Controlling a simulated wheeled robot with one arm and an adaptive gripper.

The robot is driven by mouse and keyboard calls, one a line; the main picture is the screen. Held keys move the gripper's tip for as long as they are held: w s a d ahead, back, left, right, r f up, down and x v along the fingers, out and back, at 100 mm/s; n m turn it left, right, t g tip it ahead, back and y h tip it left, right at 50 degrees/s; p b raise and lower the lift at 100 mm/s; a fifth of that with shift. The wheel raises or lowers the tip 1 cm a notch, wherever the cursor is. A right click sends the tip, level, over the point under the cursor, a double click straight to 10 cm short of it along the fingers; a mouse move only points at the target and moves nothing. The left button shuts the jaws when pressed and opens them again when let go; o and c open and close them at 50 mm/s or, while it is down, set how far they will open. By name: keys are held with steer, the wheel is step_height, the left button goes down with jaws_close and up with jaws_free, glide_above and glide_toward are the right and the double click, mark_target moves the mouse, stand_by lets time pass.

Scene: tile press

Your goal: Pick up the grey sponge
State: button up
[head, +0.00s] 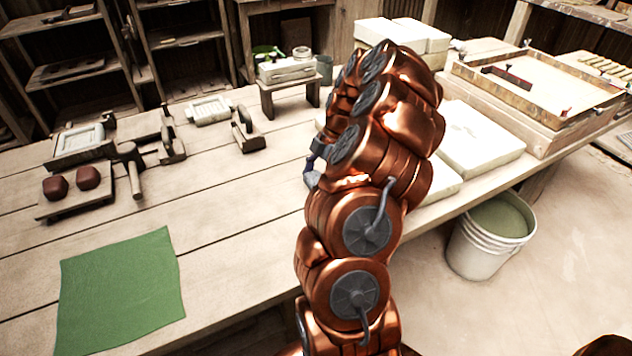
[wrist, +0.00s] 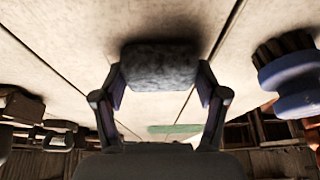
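The grey sponge (wrist: 160,67) is a dark, speckled block in the upper middle of the wrist view, over the pale planks. My gripper (wrist: 160,82) has its two fingers spread wide, one at each side of the sponge. The fingertips are at or very near its left and right ends. I cannot tell whether they press on it or whether a thin gap remains.
A blue brush (wrist: 290,70) with dark bristles lies right of the sponge in the wrist view. In the head view, a green cloth (head: 120,290), a small bench (head: 290,88) and white blocks (head: 478,138) are on the table. A bucket (head: 490,240) stands beside it.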

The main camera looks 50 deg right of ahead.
mark_target(316, 177)
steer(key=c, duration=0.3)
steer(key=shift+c, duration=0.2)
step_height(316, 177, up, 10)
steer(key=shift+b, duration=0.3)
